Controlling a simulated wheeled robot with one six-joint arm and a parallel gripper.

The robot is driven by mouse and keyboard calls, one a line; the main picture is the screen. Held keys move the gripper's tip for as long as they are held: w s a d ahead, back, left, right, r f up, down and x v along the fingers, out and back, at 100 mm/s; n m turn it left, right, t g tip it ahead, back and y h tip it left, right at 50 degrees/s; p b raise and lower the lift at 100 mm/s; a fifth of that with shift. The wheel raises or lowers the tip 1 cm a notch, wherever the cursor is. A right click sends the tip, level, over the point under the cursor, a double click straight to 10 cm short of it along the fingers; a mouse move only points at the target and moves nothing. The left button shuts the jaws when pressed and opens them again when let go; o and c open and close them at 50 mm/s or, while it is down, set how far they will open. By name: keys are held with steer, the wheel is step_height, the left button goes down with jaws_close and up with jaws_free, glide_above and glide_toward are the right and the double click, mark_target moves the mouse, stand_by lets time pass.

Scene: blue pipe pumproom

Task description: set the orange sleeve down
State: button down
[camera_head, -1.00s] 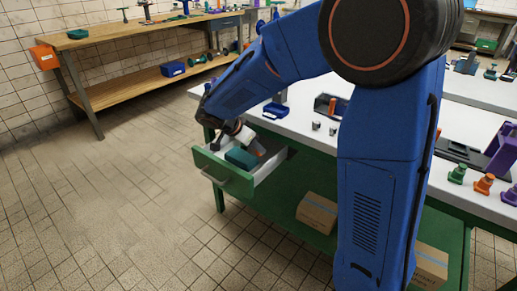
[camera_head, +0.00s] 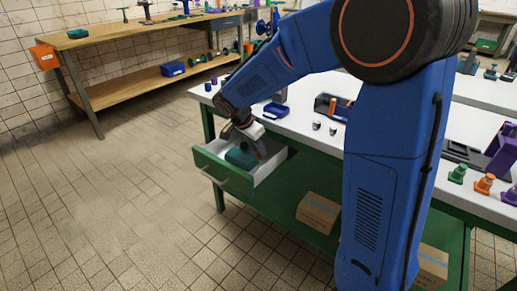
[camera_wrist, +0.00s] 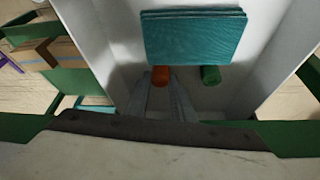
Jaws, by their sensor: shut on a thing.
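The orange sleeve (camera_wrist: 160,75) is between the fingertips of my gripper (camera_wrist: 160,84) in the wrist view, over the inside of the open drawer. I cannot tell whether it touches the drawer floor. A green sleeve (camera_wrist: 211,75) lies to its right, apart from it. A teal block (camera_wrist: 194,37) is just beyond both. In the head view my gripper reaches down over the green-fronted drawer (camera_head: 222,172), near the teal block (camera_head: 240,158). The orange sleeve is not clearly visible there.
The white tabletop (camera_head: 290,122) has a blue tray (camera_head: 275,110), small metal cups (camera_head: 317,125) and blue pieces (camera_head: 208,87). A cardboard box (camera_head: 318,212) sits on the green shelf below. The tiled floor left of the drawer is clear.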

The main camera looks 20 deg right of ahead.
steer(key=c, duration=1.5)
jaws_free()
steer(key=shift+f, duration=0.1)
steer(key=v, duration=1.2)
steer(key=s+d+r+n+y, duration=0.1)
steer(key=s+d+n, duration=0.25)
steer(key=s, duration=0.35)
steer(key=s+d+r+n+y, duration=0.1)
steer(key=s+d+r+n, duration=0.1)
steer(key=s+d, duration=0.45)
steer(key=shift+s+d+f+n+t+y, duration=0.35)
steer(key=shift+s+f+n, duration=0.75)
steer(key=shift+s, duration=1.9)
steer(key=shift+s+d+f+n+t+y, duration=0.15)
steer(key=shift+s+f+n+t+y, duration=0.4)
steer(key=shift+s+n, duration=1.7)
steer(key=shift+s+d+f+n+t+y, duration=0.4)
steer(key=shift+s+f, duration=0.55)
steer(key=shift+s, duration=2.85)
steer(key=shift+a, duration=0.1)
